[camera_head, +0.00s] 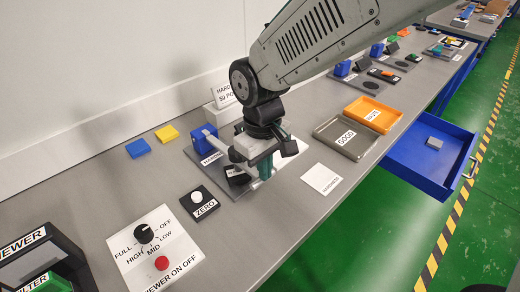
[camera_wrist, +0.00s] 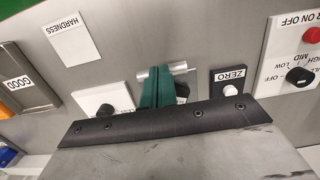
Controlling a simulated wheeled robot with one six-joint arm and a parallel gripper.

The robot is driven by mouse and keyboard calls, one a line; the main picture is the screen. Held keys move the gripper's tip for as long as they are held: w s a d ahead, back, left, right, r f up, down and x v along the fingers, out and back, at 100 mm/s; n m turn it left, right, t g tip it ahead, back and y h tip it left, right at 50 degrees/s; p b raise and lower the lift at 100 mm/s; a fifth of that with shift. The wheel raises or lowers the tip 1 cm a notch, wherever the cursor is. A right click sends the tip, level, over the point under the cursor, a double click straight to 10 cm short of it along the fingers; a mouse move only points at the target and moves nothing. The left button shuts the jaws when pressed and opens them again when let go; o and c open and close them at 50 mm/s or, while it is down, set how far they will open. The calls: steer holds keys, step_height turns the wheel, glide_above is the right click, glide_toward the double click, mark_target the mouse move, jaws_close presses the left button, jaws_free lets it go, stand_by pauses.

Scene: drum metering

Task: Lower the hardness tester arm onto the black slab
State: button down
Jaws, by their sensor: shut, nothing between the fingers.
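My gripper (camera_head: 264,168) is over the hardness tester area in the head view, with its teal fingers pointing down. In the wrist view the fingers (camera_wrist: 160,88) are together, with nothing seen between them. A silver rod (camera_wrist: 178,66), seemingly part of the tester arm, shows right at the fingers; whether they touch it I cannot tell. The tester (camera_head: 204,143) has a pale grey and blue body beside my wrist, largely hidden. A dark piece (camera_head: 236,175), perhaps the black slab, lies below and left of my gripper. My wrist hides the rest.
The ZERO button box (camera_head: 203,202) stands close on the left, also in the wrist view (camera_wrist: 230,82). A HARDNESS card (camera_head: 321,179) lies to the right. The GOOD tray (camera_head: 345,138) and orange tray (camera_head: 373,114) are beyond it. Blue (camera_head: 138,148) and yellow (camera_head: 167,133) blocks lie behind.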

steer(key=shift+s+d+f, duration=0.1)
steer(key=shift+f, duration=0.7)
steer(key=shift+s+d+f, duration=0.15)
steer(key=shift+f, duration=0.2)
steer(key=shift+r, duration=0.35)
step_height(320, 180, up, 14)
steer(key=s+d, duration=0.1)
steer(key=shift+s+d, duration=0.2)
steer(key=shift+d, duration=0.15)
steer(key=shift+f, duration=0.1)
